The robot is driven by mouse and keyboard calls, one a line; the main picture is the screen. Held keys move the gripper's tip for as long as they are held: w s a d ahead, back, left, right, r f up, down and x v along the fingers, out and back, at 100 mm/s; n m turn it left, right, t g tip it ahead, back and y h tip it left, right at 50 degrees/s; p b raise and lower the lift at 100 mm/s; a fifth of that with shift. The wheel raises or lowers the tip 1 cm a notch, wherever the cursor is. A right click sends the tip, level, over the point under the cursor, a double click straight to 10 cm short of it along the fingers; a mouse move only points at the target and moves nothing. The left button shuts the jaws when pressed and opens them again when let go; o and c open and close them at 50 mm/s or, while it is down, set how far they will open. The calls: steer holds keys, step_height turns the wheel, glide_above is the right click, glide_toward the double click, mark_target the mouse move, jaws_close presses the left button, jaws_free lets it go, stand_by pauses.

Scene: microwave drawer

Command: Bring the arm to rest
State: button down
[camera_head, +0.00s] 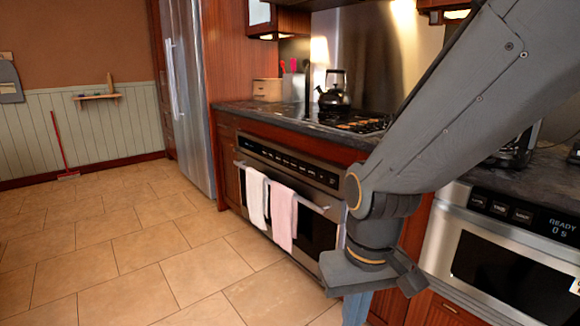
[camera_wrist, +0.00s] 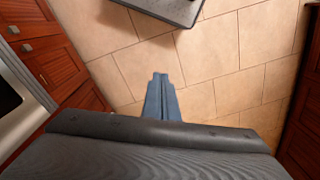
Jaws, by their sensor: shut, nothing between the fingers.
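My arm reaches down from the upper right in the head view, in front of the counter. My gripper (camera_head: 356,312) points downward at the lower edge of that view, and its tips are cut off there. In the wrist view my gripper (camera_wrist: 160,76) shows as two blue-grey fingers lying together over the tiled floor. It is shut with nothing between the fingers. It hangs in front of the cabinets, between the oven (camera_head: 322,228) and the microwave drawer (camera_head: 510,262), touching nothing that I can see.
Two towels, white (camera_head: 256,198) and pink (camera_head: 283,215), hang on the oven handle. A kettle (camera_head: 334,96) stands on the stove. The fridge (camera_head: 188,95) is farther left. Wooden cabinets (camera_wrist: 62,62) show left in the wrist view.

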steer(key=s+d+r+m+p, duration=0.2)
steer(key=d+r+p, duration=0.7)
steer(key=p, duration=0.3)
steer(key=shift+s+r+h+p, duration=0.15)
steer(key=shift+r+h+p, duration=0.2)
steer(key=shift+r, duration=0.55)
